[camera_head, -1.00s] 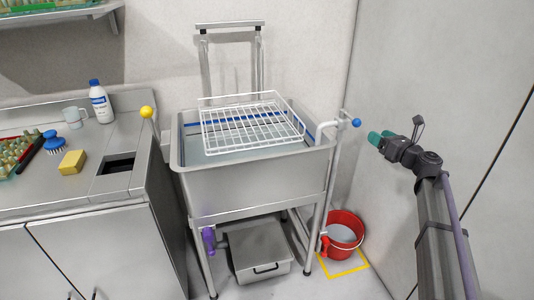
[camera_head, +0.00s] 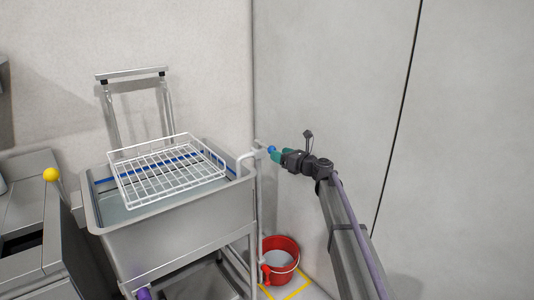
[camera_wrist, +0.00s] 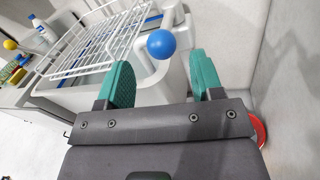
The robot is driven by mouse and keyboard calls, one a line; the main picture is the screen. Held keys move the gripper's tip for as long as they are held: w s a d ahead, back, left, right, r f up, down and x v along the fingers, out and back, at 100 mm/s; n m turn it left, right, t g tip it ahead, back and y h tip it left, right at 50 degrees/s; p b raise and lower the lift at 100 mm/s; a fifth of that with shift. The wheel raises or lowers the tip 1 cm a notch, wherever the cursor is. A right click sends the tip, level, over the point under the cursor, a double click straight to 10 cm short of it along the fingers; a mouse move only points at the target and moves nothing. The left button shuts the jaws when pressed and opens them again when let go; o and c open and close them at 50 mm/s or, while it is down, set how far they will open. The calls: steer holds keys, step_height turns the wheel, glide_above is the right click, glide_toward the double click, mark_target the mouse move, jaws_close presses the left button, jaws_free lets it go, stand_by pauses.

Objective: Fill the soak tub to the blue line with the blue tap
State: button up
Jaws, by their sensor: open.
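The grey soak tub (camera_head: 170,240) stands on a metal frame against the wall. A blue line (camera_head: 103,181) runs along its inner wall, and some pale water shows inside below the rack. A white tap pipe (camera_head: 248,157) rises at the tub's right corner and carries a blue ball knob (camera_head: 271,149). My gripper (camera_head: 277,152) is open at the knob, right of the tub. In the wrist view the blue knob (camera_wrist: 161,43) shows just beyond and between the green fingertips (camera_wrist: 160,72). Whether a finger touches it I cannot tell.
A white wire rack (camera_head: 168,172) lies tilted over the tub. A red bucket (camera_head: 280,257) stands on the floor below the tap, within yellow markings (camera_head: 296,287). A yellow ball knob (camera_head: 50,174) stands at left. The wall is close on the right.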

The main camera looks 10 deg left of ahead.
mark_target(272, 148)
steer(key=x, duration=0.5)
steer(key=shift+w, duration=0.1)
steer(key=shift+c, duration=0.2)
jaws_close()
steer(key=shift+d, duration=0.1)
